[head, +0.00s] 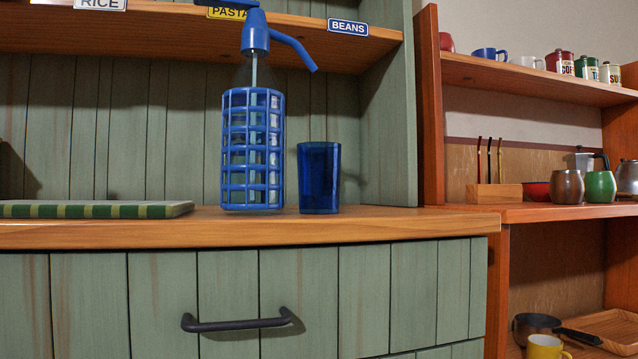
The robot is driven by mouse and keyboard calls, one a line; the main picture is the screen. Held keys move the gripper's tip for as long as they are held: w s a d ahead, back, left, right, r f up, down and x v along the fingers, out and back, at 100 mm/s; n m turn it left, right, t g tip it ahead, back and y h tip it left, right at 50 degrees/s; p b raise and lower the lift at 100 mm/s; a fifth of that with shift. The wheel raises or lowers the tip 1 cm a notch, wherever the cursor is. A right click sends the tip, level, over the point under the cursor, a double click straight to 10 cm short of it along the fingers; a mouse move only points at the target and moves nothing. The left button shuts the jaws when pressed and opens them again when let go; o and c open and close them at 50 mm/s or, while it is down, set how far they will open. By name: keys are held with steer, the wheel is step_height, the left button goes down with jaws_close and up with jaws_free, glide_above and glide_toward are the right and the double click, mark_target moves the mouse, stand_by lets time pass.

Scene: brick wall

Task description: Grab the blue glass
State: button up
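The blue glass (319,178) is a dark blue, see-through tumbler. It stands upright on the wooden counter (400,222) of a green cabinet, near the middle of the head view. Just to its left stands a blue soda siphon (253,150) with a caged clear bottle, a blue head and a spout that reaches out to the right, above the glass. A small gap shows between the siphon's cage and the glass. My gripper is not in view.
A green striped board (95,209) lies on the counter at left. A shelf (170,27) runs above. A dark handle (240,323) sticks out from the drawer below. Orange shelves (540,212) with mugs and pots stand at right. The counter right of the glass is clear.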

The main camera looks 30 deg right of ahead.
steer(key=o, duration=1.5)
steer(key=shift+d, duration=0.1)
